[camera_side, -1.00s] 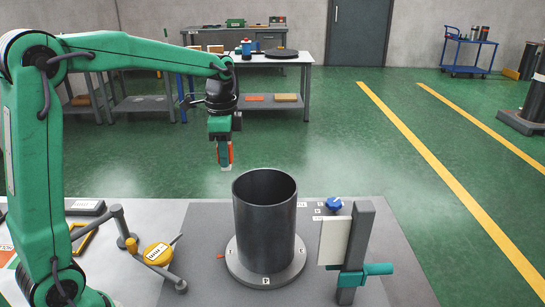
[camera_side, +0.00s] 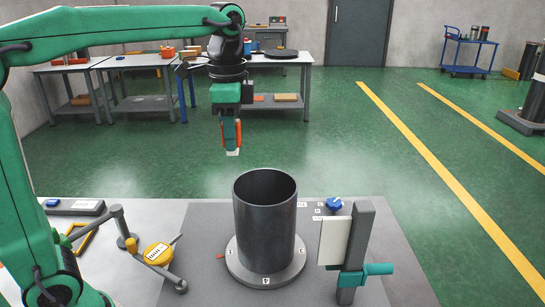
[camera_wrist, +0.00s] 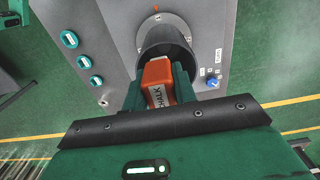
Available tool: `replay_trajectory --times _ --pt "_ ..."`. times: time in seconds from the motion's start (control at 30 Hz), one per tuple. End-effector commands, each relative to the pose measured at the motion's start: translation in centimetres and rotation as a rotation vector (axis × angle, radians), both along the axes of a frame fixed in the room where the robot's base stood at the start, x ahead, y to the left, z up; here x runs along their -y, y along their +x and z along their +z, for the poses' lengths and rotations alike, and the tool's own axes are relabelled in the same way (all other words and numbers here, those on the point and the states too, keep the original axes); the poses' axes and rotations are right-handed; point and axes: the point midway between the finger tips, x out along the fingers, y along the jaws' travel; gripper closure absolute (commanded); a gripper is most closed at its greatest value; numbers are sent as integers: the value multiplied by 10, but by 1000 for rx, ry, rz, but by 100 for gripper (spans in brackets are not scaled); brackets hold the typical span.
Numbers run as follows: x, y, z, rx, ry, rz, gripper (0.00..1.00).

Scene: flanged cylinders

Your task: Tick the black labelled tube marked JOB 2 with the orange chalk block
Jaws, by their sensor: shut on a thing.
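The black tube (camera_side: 264,222) stands upright on a round grey flange (camera_side: 239,271) with small number labels, on the grey mat. Its dark wall also shows in the wrist view (camera_wrist: 163,33), just beyond my fingers. I cannot read JOB 2 on it. My gripper (camera_side: 231,136) hangs above and left of the tube's rim in the side view, apart from it. It is shut on the orange chalk block (camera_wrist: 157,72), which bears the word CHALK. The block's pale tip (camera_side: 233,152) points down. My fingers partly hide the block.
A grey post with a white plate (camera_side: 333,241) and a teal clamp (camera_side: 364,274) stands close right of the tube. A blue knob (camera_side: 334,203) is behind it. A yellow tape-like disc (camera_side: 158,254) and jointed grey arm lie left. The space above the tube is clear.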

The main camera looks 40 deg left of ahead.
Motion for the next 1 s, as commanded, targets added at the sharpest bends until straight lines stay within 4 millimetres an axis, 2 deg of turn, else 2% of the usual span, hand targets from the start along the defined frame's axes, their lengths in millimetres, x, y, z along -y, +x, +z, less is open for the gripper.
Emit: replay_trajectory --times 0.27,1.0 --pt "0 0 -12 -1 0 0 97" --pt "0 0 -61 0 0 0 97"
